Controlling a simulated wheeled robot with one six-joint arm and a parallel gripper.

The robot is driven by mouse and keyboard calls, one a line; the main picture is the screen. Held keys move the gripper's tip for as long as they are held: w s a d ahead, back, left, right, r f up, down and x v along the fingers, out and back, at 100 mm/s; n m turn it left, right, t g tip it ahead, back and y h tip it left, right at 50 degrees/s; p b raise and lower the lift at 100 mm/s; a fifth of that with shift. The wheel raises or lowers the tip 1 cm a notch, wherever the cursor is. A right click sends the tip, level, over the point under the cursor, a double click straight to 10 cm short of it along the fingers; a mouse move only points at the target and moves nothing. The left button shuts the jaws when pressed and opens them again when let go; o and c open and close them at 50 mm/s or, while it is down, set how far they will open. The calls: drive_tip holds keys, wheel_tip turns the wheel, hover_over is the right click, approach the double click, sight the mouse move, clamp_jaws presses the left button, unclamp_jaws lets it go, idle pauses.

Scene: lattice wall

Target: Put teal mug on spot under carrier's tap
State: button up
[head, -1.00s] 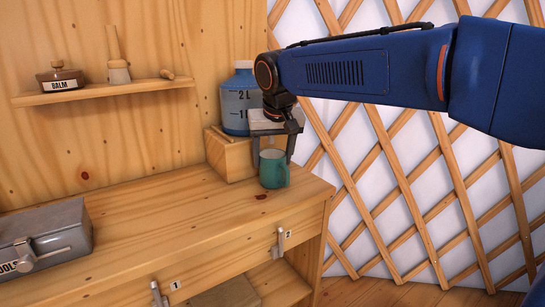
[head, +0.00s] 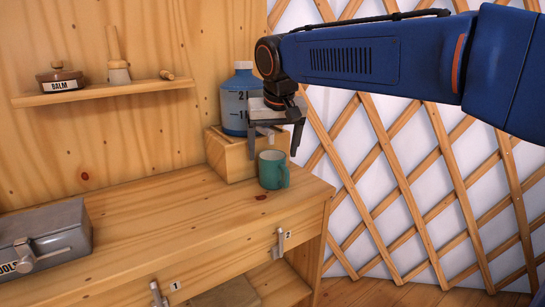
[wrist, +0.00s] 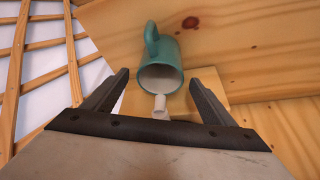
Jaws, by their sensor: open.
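The teal mug (head: 273,170) stands upright and looks empty on the wooden counter, right in front of the wooden block (head: 230,157). The blue carrier (head: 240,90), marked in litres, sits on that block, partly hidden by my gripper. My gripper (head: 273,153) is open and empty, with its fingers pointing down and their tips around or just above the mug's rim level. In the wrist view the mug (wrist: 162,62) shows beyond the fingertips, handle at upper left.
A grey toolbox (head: 45,240) stands at the counter's left. A shelf (head: 105,92) above carries a balm jar (head: 60,79) and small wooden items. Drawers with metal latches (head: 281,243) are below. A lattice wall (head: 430,190) is at right. The counter's middle is clear.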

drive_tip(key=v, duration=0.8)
drive_tip(key=shift+s+r, duration=0.15)
drive_tip(key=shift+r, duration=0.25)
drive_tip(key=shift+d, duration=0.2)
drive_tip(key=s+d+f+m, duration=0.1)
drive_tip(key=s+d+f, duration=0.4)
drive_tip(key=d, duration=0.4)
drive_tip(key=s+d+f, duration=0.5)
drive_tip(key=d+f, duration=0.1)
drive_tip(key=d, duration=0.3)
drive_tip(key=s+d+f, duration=0.5)
drive_tip(key=s+f, duration=0.3)
drive_tip(key=s+d+f+m, duration=0.1)
drive_tip(key=s+d+f, duration=0.4)
drive_tip(key=s+f, duration=0.2)
wheel_tip(320, 180, down, 3)
drive_tip(key=shift+s+d+r+h, duration=0.15)
drive_tip(key=shift+s+d+h, duration=0.2)
drive_tip(key=shift+h, duration=0.05)
